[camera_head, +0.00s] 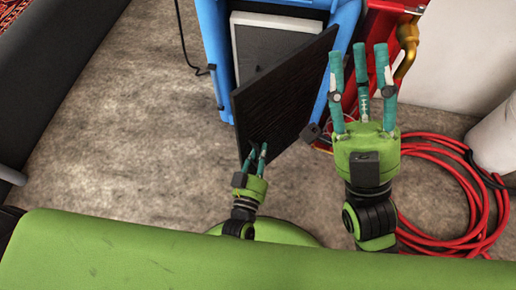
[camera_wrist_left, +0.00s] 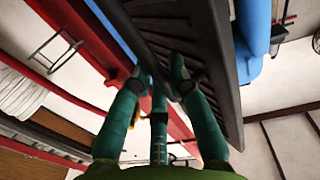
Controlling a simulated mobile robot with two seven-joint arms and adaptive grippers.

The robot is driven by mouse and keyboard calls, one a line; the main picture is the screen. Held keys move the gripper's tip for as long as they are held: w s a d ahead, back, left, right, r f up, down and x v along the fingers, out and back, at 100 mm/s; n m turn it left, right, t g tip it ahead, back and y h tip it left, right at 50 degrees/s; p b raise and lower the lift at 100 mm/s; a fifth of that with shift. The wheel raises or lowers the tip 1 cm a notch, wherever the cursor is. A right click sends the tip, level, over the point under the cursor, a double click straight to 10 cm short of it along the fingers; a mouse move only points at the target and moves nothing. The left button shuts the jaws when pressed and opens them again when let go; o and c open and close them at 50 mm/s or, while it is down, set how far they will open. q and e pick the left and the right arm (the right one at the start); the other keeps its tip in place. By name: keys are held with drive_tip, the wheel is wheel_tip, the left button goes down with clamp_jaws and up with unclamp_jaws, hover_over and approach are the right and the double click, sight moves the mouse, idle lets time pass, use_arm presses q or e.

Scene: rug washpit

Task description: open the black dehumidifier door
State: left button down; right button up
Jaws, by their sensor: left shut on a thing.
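The black dehumidifier door (camera_head: 285,92) stands swung out at an angle from the blue dehumidifier (camera_head: 210,35), and part of the pale-framed inside shows behind it. My left gripper (camera_head: 257,152) is at the door's near lower left edge. In the left wrist view its teal fingers (camera_wrist_left: 168,80) are closed on the edge of the ribbed black door (camera_wrist_left: 205,45). My right gripper (camera_head: 363,65) is right of the door, its fingers spread and empty.
A red machine (camera_head: 376,30) with a brass pipe (camera_head: 407,55) stands right of the dehumidifier. A coiled red hose (camera_head: 475,215) lies on the floor at right. The concrete floor (camera_head: 140,120) at left is clear. A dark padded edge (camera_head: 55,65) is at far left.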

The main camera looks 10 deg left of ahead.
use_arm(q)
drive_tip(key=shift+d, duration=0.15)
drive_tip(key=c, duration=1.2)
unclamp_jaws()
drive_tip(key=shift+w, duration=0.1)
drive_tip(key=shift+o, duration=0.2)
